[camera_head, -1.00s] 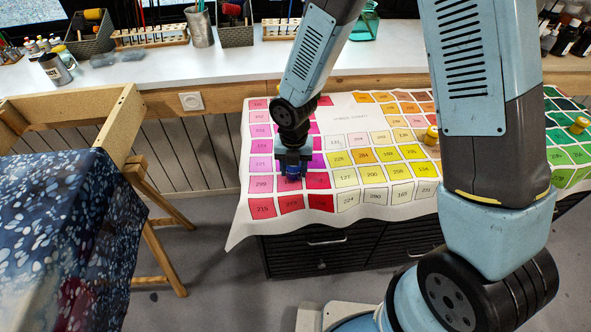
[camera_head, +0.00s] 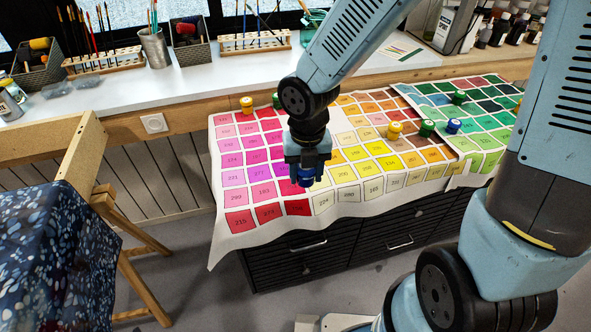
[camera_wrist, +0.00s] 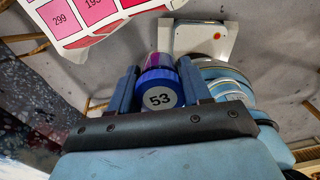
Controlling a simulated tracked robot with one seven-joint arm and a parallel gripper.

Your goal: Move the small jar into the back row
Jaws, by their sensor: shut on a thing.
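The small jar (camera_wrist: 160,88) has a blue lid marked 53 and a purple body in the wrist view. My gripper (camera_wrist: 162,85) is shut on it, one finger on each side. In the head view the jar (camera_head: 306,175) shows as a blue spot under my gripper (camera_head: 306,170), in front of the red and yellow squares of the colour chart. I cannot tell its height above the chart.
A green-topped jar (camera_head: 459,97) stands farther back right. The white counter (camera_head: 200,85) behind holds brush racks, baskets and a metal cup (camera_head: 155,47). A wooden frame with blue speckled cloth (camera_head: 60,250) stands at the left. Black drawers (camera_head: 320,255) are under the charts.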

